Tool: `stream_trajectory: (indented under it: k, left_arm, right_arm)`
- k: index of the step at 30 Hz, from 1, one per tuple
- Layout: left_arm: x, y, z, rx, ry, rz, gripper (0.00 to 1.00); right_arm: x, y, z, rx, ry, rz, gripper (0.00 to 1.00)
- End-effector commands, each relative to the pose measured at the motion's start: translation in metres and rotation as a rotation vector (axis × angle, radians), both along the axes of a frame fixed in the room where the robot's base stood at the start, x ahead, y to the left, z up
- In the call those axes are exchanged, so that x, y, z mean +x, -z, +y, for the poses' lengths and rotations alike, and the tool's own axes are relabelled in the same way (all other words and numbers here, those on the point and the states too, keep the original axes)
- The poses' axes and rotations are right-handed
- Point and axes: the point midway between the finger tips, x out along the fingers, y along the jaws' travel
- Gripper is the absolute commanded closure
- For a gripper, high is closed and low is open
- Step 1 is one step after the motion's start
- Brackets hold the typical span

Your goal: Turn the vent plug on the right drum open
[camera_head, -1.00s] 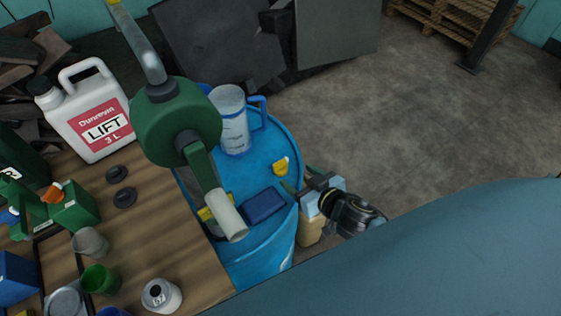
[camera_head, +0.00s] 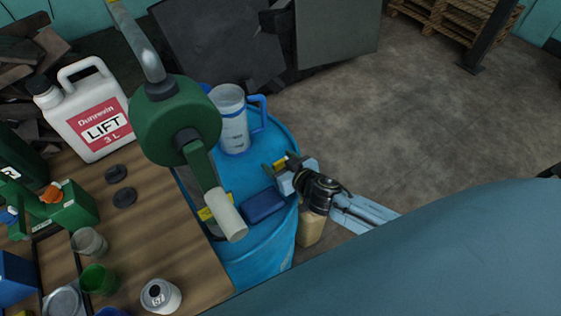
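A blue drum (camera_head: 255,245) stands right of the wooden bench. A small yellow vent plug (camera_head: 279,163) sits on its top near the right rim. My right gripper (camera_head: 278,164) reaches in over the rim from the right, its two fingers apart on either side of the plug. The gripper partly hides the plug, and I cannot tell whether the fingers touch it. My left gripper is not in view.
A green pump (camera_head: 178,122) with a pale spout overhangs the drum's left side. A clear jug (camera_head: 231,120) and a dark blue block (camera_head: 263,205) stand on the drum top. A white LIFT canister (camera_head: 88,112) is on the bench (camera_head: 185,240).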

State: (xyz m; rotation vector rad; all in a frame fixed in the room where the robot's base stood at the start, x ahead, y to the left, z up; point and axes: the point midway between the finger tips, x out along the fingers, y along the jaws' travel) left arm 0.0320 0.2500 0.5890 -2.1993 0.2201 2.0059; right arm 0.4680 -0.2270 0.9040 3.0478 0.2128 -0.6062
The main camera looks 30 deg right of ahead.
Motion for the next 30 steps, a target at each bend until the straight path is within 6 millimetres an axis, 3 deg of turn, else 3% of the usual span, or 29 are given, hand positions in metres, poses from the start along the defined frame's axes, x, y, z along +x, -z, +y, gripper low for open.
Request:
stream_trajectory:
  k: [1,10,20,30]
  left_arm:
    - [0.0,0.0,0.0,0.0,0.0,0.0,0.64]
    - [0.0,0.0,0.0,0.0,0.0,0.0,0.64]
    - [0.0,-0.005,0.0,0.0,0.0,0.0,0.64]
    - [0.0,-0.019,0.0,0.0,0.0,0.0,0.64]
  right_arm:
    - [0.0,0.0,0.0,0.0,0.0,0.0,0.42]
    - [0.0,0.0,0.0,0.0,0.0,0.0,0.79]
    - [0.0,-0.001,-0.001,-0.003,-0.054,0.001,0.79]
    - [0.001,-0.003,-0.003,-0.008,-0.3,0.0,0.79]
